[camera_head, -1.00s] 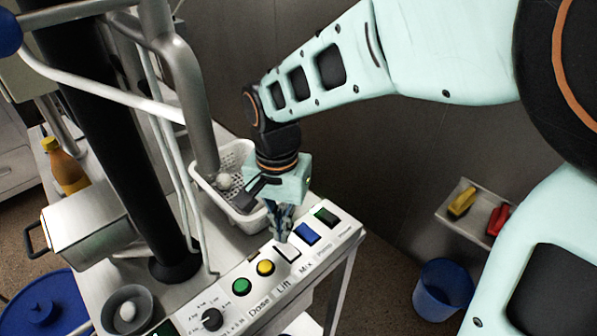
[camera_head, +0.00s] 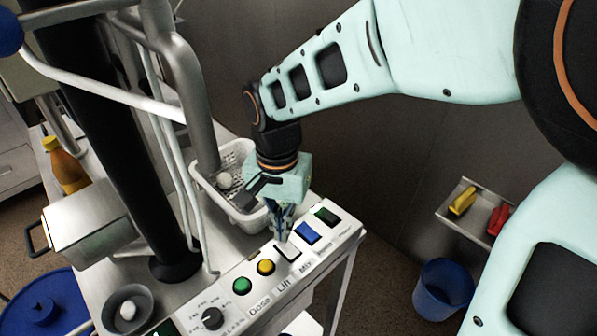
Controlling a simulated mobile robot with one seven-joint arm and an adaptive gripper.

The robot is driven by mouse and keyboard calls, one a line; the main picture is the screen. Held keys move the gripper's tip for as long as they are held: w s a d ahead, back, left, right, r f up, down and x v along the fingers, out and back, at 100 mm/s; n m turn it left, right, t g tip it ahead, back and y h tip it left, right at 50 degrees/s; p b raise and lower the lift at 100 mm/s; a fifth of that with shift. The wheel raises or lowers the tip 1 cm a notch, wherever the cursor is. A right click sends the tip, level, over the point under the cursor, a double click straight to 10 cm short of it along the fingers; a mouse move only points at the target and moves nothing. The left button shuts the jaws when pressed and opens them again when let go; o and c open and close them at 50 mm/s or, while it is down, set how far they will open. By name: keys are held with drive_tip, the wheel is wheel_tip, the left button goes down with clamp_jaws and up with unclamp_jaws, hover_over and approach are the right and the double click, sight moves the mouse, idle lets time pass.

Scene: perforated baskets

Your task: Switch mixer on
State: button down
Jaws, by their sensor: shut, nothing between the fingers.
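The control panel (camera_head: 225,305) runs along the front edge of the steel table. It carries a white rocker switch (camera_head: 290,252) that lines up with the label "Mix" (camera_head: 305,268). My gripper (camera_head: 282,237) points down with its fingers shut and empty. Its fingertips are at the far edge of the white switch; I cannot tell whether they touch it. A blue switch (camera_head: 308,233) and a dark switch (camera_head: 327,216) sit to the right. A yellow button (camera_head: 265,267), a green button (camera_head: 242,286) and a black dial (camera_head: 212,318) sit to the left.
A white perforated basket (camera_head: 205,190) with a pale ball stands behind my gripper. A black column (camera_head: 120,160) and bent grey pipes rise at left. A steel box (camera_head: 90,222) and an orange bottle (camera_head: 67,170) stand farther left. A blue bin (camera_head: 444,290) is at right.

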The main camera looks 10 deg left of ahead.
drive_tip(key=shift+f+b, duration=0.95)
drive_tip(key=shift+f, duration=0.2)
idle(0.6)
drive_tip(key=shift+r+p, duration=2.7)
drive_tip(key=shift+r, duration=0.9)
